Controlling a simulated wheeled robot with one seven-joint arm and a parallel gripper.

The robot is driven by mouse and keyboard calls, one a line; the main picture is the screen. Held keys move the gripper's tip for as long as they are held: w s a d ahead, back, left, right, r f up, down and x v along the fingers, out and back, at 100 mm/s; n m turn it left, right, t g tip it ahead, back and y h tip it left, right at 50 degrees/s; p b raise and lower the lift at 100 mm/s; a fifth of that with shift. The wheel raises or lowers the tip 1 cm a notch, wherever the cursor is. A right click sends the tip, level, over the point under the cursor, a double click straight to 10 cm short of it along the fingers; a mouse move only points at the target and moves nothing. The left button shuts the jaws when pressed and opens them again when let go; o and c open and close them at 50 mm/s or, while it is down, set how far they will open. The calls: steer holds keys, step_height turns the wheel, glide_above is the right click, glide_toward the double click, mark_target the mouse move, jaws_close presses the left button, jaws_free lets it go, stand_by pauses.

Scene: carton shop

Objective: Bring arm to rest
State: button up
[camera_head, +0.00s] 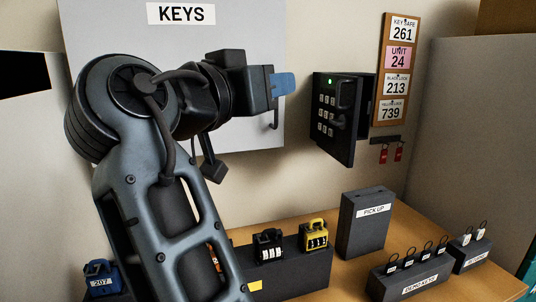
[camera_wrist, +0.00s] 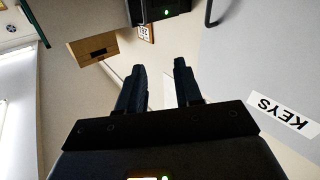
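My gripper (camera_head: 284,83) is raised in front of the grey KEYS board (camera_head: 240,130) in the head view, pointing right toward the key safe. In the wrist view its two dark fingers stand apart (camera_wrist: 160,88), with nothing between them, so it is open and empty. My arm is bent, rising from the bottom and folding over at the upper left. It touches nothing that I can see. The black key safe (camera_head: 333,120) is on the wall to the right of my gripper. Its keypad front is swung out at an angle and a green light shows.
On the wooden counter (camera_head: 345,280) are a blue padlock (camera_head: 101,279), a black padlock (camera_head: 268,246), a yellow padlock (camera_head: 314,236), a PICK UP box (camera_head: 366,225) and a DEMO KEYS stand (camera_head: 412,277). A hook (camera_head: 275,118) juts from the board. A code panel (camera_head: 397,70) hangs beside the safe.

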steer(key=d+f+n+t+y, duration=0.1)
steer(key=d+f+n+y, duration=0.15)
steer(key=f, duration=0.55)
steer(key=d+f+n+y, duration=0.1)
steer(key=d+f+n, duration=0.15)
steer(key=f, duration=0.65)
steer(key=s+d+f+n+y, duration=0.2)
steer(key=s+d+f, duration=0.1)
steer(key=f, duration=0.5)
steer(key=s+d+f+n+y, duration=0.2)
steer(key=s+f+y, duration=0.15)
steer(key=f, duration=0.45)
steer(key=s+d+f+g+y, duration=0.1)
steer(key=s+d+f, duration=0.3)
steer(key=s, duration=0.5)
steer(key=s+d+f+y, duration=0.1)
steer(key=s+d+f, duration=0.1)
steer(key=s+f, duration=0.5)
steer(key=s+d+r+m, duration=0.2)
steer(key=s+d+r, duration=0.15)
steer(key=s, duration=0.75)
steer(key=s+d+r+m, duration=0.2)
steer(key=s+r, duration=0.3)
steer(key=s, duration=0.6)
step_height(320, 180, down, 10)
steer(key=b, duration=1)
steer(key=shift+h, duration=0.4)
